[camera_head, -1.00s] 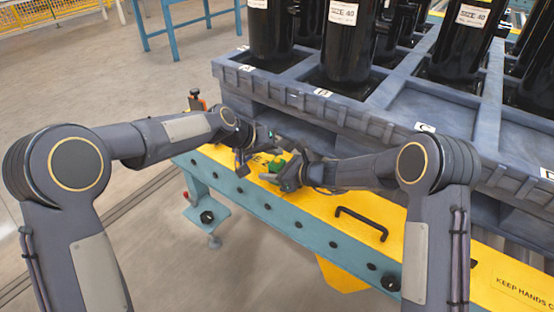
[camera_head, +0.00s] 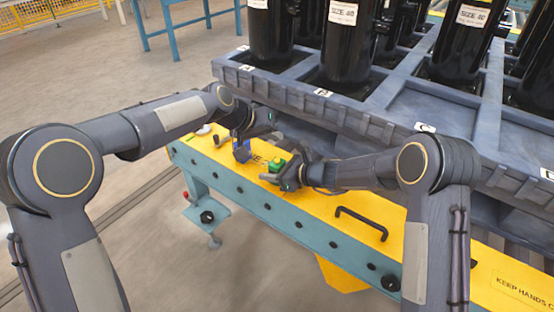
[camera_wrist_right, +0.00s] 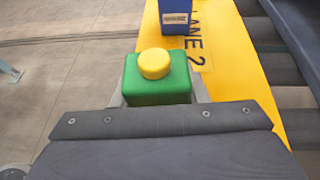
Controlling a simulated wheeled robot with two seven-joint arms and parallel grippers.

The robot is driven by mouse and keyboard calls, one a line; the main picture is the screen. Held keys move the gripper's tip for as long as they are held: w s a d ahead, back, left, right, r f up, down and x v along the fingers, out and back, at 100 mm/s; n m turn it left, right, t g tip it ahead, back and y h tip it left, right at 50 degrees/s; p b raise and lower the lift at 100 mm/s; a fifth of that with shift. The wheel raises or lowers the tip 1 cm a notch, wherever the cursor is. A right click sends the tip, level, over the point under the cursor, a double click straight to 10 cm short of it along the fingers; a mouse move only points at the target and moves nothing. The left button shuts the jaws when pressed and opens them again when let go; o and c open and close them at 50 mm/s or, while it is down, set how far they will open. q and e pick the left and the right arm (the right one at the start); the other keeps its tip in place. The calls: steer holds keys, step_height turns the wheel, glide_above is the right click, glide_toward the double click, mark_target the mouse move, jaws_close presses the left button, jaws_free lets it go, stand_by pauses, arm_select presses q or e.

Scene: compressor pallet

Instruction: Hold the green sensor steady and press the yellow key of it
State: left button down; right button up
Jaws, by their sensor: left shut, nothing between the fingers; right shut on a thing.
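The green sensor (camera_wrist_right: 157,82) is a green block with a round yellow key (camera_wrist_right: 155,63) on top, seen close up in the right wrist view. In the head view the sensor (camera_head: 277,164) is small, above the yellow lane surface. My right gripper (camera_head: 281,176) is shut on the sensor, with the key facing up and uncovered. My left gripper (camera_head: 266,133) is shut and empty, above and to the left of the sensor, apart from it. Its fingertips are small and dark in the head view. The left gripper does not show in the right wrist view.
A blue box (camera_head: 242,153) with a label stands on the yellow surface (camera_head: 325,201), left of the sensor; it also shows in the right wrist view (camera_wrist_right: 175,17). A black handle (camera_head: 362,222) lies to the right. A grey pallet (camera_head: 330,104) with black cylinders rises behind.

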stand_by(0.3)
steer(key=o, duration=1.1)
steer(key=shift+o, duration=0.2)
